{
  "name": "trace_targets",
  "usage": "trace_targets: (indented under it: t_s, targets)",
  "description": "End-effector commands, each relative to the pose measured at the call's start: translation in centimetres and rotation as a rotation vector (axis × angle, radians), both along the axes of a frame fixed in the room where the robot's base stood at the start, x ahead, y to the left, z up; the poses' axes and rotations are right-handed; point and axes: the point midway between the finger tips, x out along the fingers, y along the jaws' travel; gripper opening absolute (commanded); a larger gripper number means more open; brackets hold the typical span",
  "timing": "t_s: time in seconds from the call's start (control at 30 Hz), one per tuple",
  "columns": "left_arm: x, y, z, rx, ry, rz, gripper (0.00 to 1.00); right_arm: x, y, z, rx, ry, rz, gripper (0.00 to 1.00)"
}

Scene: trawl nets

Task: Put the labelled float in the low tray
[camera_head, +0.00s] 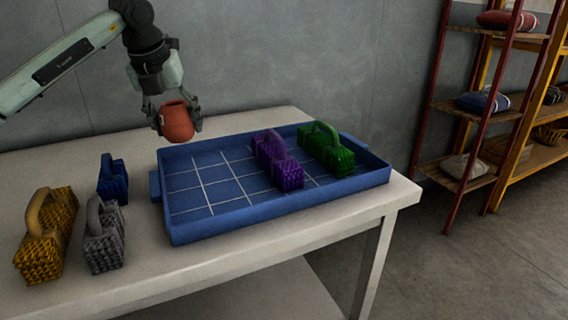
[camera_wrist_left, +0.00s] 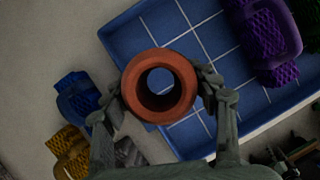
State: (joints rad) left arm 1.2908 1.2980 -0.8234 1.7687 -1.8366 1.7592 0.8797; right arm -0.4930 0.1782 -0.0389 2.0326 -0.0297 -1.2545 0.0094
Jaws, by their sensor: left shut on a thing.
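My left gripper (camera_head: 176,114) is shut on a red-brown, pot-shaped float (camera_head: 178,124), with a finger on each side. The float is held in the air near the back left part of the blue low tray (camera_head: 210,232). In the left wrist view the float (camera_wrist_left: 131,86) appears as a ring with a hole through its middle, between the fingers of the gripper (camera_wrist_left: 162,95). No label shows on it. The tray (camera_wrist_left: 133,38) lies below it in that view.
A purple block with a handle (camera_head: 285,172) and a green one (camera_head: 335,157) stand in the tray's right part; its gridded left part is empty. Yellow (camera_head: 45,240), grey (camera_head: 104,245) and blue (camera_head: 113,183) handled blocks stand left of the tray on the white table (camera_head: 150,268).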

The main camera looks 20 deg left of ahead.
Motion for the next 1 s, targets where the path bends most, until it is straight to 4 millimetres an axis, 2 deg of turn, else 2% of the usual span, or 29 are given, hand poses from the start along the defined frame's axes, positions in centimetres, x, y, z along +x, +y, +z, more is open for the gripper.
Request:
trace_targets:
  t_s: [0.17,0.27,0.4,0.6,0.83,1.0]
  targets:
    - [0.5,-0.9,-0.6,0.001,0.002,-0.002,0.30,0.1,-0.1,0.2,-0.002,-0.004,0.001,0.40]
    - [1.5,-2.6,-1.7,0.000,0.003,-0.006,0.30,-0.3,0.0,-0.1,0.001,0.003,0.002,0.40]
    - [3.4,-5.3,-3.6,0.000,0.003,-0.006,0.30,-1.2,0.0,-1.3,0.006,0.028,0.002,0.40]
    - [5.5,-8.6,-6.0,-0.001,0.002,-0.003,0.30,-1.6,0.5,-2.8,0.020,0.035,0.004,0.40]
    - [6.3,-9.8,-7.4,0.001,0.002,0.001,0.30,-1.0,0.7,-3.4,0.026,0.028,0.002,0.40]
    - [6.3,-9.7,-9.9,0.001,0.003,0.002,0.30,-1.0,0.6,-3.7,0.027,0.030,0.001,0.40]
